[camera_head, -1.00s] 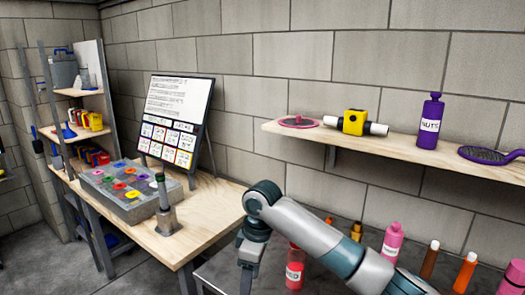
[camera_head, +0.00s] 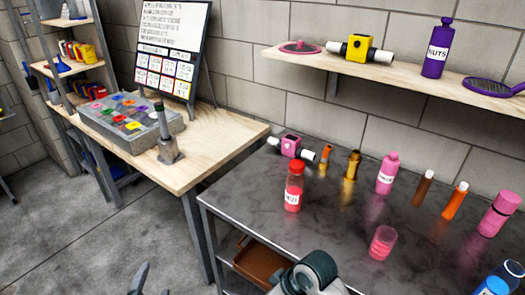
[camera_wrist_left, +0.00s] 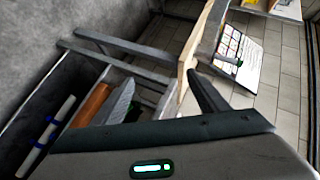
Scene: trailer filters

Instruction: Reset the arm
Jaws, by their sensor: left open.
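My left gripper (camera_head: 152,284) shows only as fingertips at the bottom edge of the head view, over the grey floor. Its two fingers also show in the left wrist view (camera_wrist_left: 162,98), spread apart with nothing between them. A rounded grey joint of my own arm (camera_head: 312,272) shows at the bottom, in front of the metal table. My right gripper is not in view.
A dark metal table (camera_head: 330,220) holds a red-capped bottle (camera_head: 293,187), a pink bottle (camera_head: 387,174) and a pink cup (camera_head: 383,243). A brown bin (camera_head: 262,262) sits below. A wooden table (camera_head: 225,140) carries a grey sorting block (camera_head: 165,125). Floor at lower left is clear.

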